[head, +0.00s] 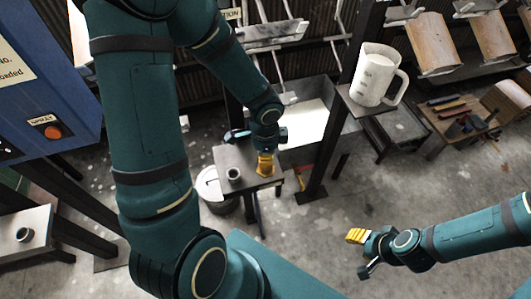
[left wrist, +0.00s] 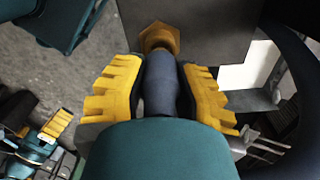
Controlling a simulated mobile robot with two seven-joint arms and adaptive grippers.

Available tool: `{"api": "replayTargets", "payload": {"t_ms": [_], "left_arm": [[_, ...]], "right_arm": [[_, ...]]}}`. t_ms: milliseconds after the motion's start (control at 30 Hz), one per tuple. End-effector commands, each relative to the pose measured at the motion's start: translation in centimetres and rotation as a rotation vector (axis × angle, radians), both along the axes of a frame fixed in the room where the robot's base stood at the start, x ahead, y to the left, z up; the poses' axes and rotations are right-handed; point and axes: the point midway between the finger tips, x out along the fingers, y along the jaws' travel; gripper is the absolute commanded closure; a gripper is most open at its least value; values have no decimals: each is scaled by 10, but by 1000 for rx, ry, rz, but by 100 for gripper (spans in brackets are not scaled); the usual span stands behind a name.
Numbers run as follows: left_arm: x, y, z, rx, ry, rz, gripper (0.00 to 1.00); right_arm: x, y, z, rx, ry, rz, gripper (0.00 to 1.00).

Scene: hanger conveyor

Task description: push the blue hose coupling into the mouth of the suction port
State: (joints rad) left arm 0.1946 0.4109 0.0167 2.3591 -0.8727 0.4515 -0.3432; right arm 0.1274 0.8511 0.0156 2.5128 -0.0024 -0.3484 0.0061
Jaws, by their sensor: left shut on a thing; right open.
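My left gripper (head: 265,163) is shut over the small dark table. In the left wrist view its yellow fingers hold the dark blue hose coupling (left wrist: 160,85) from both sides. The far end of the coupling points at a brass hexagonal fitting (left wrist: 158,36), which looks like the suction port. The two overlap in this view, and I cannot tell whether the coupling is inside the mouth or only in front of it. In the head view the fingers hide the coupling. My right gripper (head: 357,236) is open and empty, low over the floor at the right.
A white jug (head: 373,76) stands on a shelf at upper right. A blue cabinet (head: 62,105) with an orange button is at left. The floor around my right gripper is clear.

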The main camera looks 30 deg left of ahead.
Motion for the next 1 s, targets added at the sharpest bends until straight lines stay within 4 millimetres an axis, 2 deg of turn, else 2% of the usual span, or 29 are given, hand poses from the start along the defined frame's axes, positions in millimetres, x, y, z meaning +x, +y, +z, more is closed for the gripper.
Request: {"api": "replayTargets", "payload": {"t_ms": [1000], "left_arm": [[0,0,-7,0,0,0,100]], "right_arm": [[0,0,-7,0,0,0,53]]}}
